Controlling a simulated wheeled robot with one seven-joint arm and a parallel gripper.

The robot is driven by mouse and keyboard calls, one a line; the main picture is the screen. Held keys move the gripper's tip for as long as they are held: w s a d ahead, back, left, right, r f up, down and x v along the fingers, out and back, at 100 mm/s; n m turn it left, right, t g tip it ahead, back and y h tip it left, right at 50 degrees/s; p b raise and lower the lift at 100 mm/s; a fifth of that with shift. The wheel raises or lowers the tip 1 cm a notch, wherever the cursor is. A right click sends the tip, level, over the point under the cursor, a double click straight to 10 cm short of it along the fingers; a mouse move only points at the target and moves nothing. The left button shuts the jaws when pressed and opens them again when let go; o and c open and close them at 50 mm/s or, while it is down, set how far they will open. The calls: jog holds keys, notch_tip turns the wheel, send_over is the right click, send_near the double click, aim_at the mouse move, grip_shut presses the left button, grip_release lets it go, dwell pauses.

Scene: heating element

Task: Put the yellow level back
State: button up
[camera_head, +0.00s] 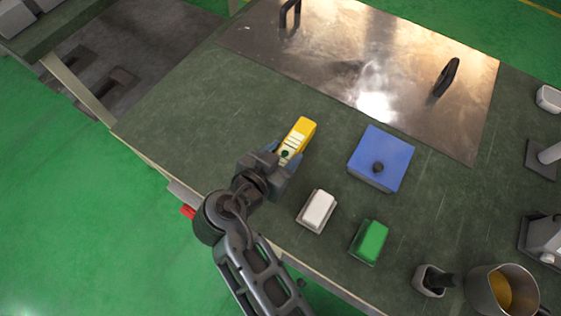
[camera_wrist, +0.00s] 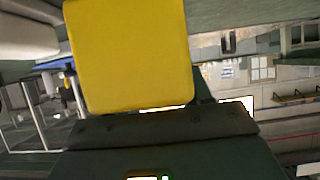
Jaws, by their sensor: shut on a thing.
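The yellow level (camera_head: 302,135) is a small yellow block with white markings and a green spot near its lower end. My gripper (camera_head: 283,160) is shut on that lower end. In the head view the level points up and to the right, over the dark green table; I cannot tell whether it touches the top. In the wrist view the yellow level (camera_wrist: 130,55) fills the upper middle, close to the camera. The fingers' grip is partly hidden by the hand.
A blue box (camera_head: 380,157) with a dark knob stands right of the level. A white block (camera_head: 317,211) and a green block (camera_head: 370,242) sit near the front edge. A metal plate (camera_head: 340,50) with black handles lies behind. A mug (camera_head: 503,291) stands at lower right. The table's left side is clear.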

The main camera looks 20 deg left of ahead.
jog(key=shift+s+a+f, duration=0.1)
jog(key=shift+a+f, duration=0.05)
jog(key=shift+a, duration=0.1)
jog(key=shift+f, duration=1.95)
jog(key=shift+f, duration=0.1)
jog(key=o, duration=1.3)
jog(key=shift+s, duration=0.15)
jog(key=v, duration=1.2)
